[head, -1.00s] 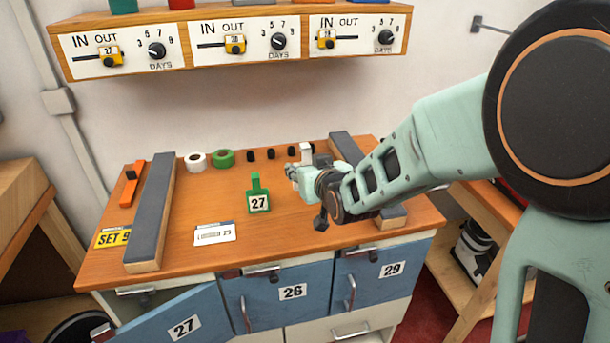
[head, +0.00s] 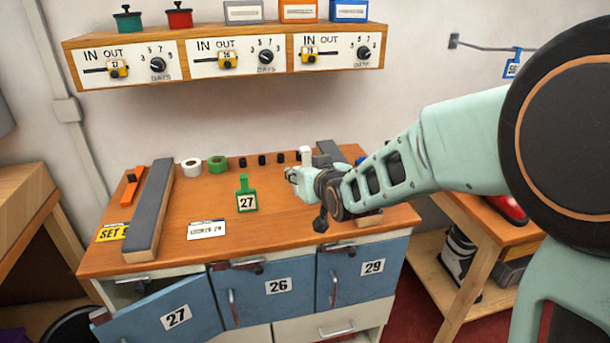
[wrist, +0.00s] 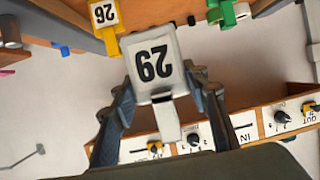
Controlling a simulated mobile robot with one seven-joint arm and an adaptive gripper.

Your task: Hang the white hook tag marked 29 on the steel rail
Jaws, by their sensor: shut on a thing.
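The white hook tag marked 29 (wrist: 155,65) is in my gripper (wrist: 162,92), its number upside down in the wrist view. My gripper is shut on it, with one finger at each side. In the head view my gripper (head: 296,178) is above the bench's right half, and a white part of the tag (head: 306,155) shows above it. The steel rail (head: 488,47) juts from the wall at the upper right, apart from my gripper. A blue tag (head: 513,65) hangs on it, and my arm hides its right end.
A green tag marked 27 (head: 246,201) and a white card (head: 207,230) are on the bench (head: 185,240). A yellow tag marked 26 (wrist: 103,18) shows in the wrist view. A shelf with dials (head: 225,60) is above. A side table (head: 470,225) stands right.

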